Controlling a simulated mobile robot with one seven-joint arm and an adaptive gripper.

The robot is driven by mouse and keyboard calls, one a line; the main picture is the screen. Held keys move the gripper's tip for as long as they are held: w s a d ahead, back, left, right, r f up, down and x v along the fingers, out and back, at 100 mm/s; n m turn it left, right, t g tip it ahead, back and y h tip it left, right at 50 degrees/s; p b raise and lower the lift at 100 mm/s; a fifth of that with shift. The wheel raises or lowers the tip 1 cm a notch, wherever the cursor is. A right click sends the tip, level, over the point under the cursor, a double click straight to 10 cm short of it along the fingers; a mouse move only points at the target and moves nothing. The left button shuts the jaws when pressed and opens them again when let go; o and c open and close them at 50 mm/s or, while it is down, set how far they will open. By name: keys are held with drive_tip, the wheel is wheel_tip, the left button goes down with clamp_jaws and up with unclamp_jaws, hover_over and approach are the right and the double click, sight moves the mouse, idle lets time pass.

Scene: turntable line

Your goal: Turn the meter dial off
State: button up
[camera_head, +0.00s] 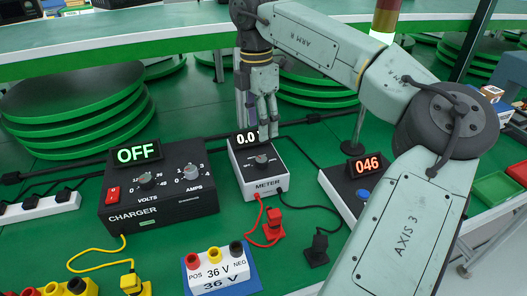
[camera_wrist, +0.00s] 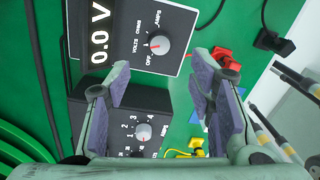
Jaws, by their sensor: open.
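The meter (camera_head: 262,185) is a white-faced box with a black panel, a small dial (camera_head: 262,160) and a display (camera_head: 246,138) reading 0.0. In the wrist view, the meter dial (camera_wrist: 159,44) is a grey knob whose red mark points left, toward the VOLTS side near OFF; the exact setting is hard to tell. The display (camera_wrist: 98,35) there reads 0.0 V. My gripper (camera_head: 260,122) is just above and behind the meter in the head view. In the wrist view my gripper (camera_wrist: 161,88) has its fingers apart and empty, with the dial beyond the tips.
A black charger (camera_head: 160,190) reading OFF stands left of the meter. A box reading 046 (camera_head: 350,190) is to the right. A red plug (camera_head: 273,222), a black plug (camera_head: 317,248) and a 36 V block (camera_head: 220,272) lie in front. Green discs (camera_head: 75,110) are stacked behind.

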sight(261, 159)
drive_tip(key=f, duration=0.3)
drive_tip(key=f+p, duration=0.1)
drive_tip(key=f, duration=0.5)
drive_tip(key=shift+s+d+f+p, duration=0.1)
drive_tip(key=shift+s+f+p, duration=0.2)
drive_tip(key=shift+p, duration=0.1)
drive_tip(key=c, duration=1.2)
drive_tip(key=shift+o, duration=0.2)
drive_tip(key=shift+n+b, duration=0.35)
drive_tip(key=shift+n, duration=0.05)
drive_tip(key=n+b, duration=0.2)
drive_tip(key=n, duration=0.1)
drive_tip(key=shift+f+n, duration=0.1)
drive_tip(key=shift+n, duration=0.2)
drive_tip(key=n+b, duration=0.2)
drive_tip(key=n, duration=0.3)
drive_tip(key=shift+n+t, duration=0.3)
